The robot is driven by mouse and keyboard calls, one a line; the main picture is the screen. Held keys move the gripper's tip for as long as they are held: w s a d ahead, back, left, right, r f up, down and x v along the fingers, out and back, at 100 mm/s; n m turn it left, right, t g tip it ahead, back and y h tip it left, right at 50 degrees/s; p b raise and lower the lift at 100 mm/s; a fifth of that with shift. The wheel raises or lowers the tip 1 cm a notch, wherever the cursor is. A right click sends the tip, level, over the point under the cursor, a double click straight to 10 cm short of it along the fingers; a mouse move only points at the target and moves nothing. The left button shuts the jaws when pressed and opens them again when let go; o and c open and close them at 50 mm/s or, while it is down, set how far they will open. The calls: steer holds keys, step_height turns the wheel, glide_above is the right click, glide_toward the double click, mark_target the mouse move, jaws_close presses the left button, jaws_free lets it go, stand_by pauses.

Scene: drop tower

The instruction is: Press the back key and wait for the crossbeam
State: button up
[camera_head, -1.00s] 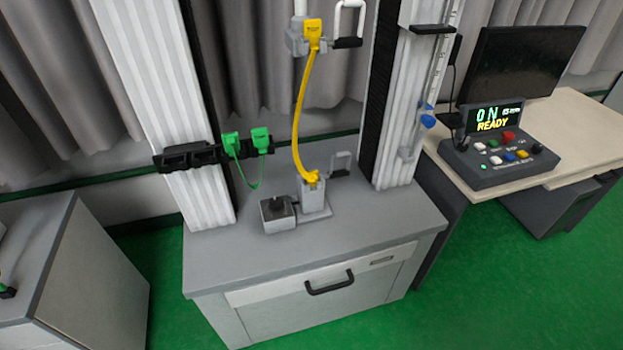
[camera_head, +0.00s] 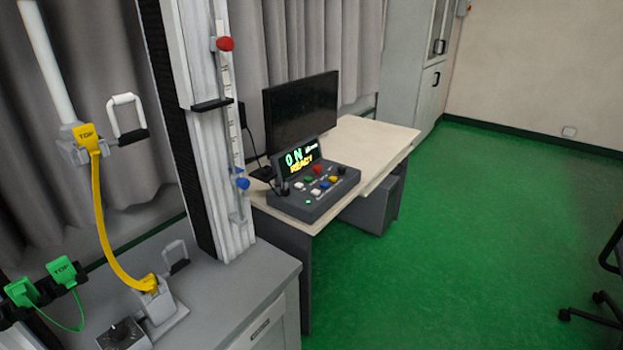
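The control box (camera_head: 318,200) stands on the front left part of the desk, with several coloured keys on its sloped face. I cannot read the key labels, so I cannot tell which is the back key. The crossbeam is not clearly in view. A yellow strap (camera_head: 104,225) marked TOP hangs from an upper clamp (camera_head: 77,153) down to a lower clamp (camera_head: 160,300) on the test machine. My gripper does not show.
A dark monitor (camera_head: 301,108) stands behind the box on the desk (camera_head: 372,141). The machine's column (camera_head: 205,130) with its scale rises left of the desk. The green floor (camera_head: 470,230) is open at right, with a chair (camera_head: 603,300) at the edge.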

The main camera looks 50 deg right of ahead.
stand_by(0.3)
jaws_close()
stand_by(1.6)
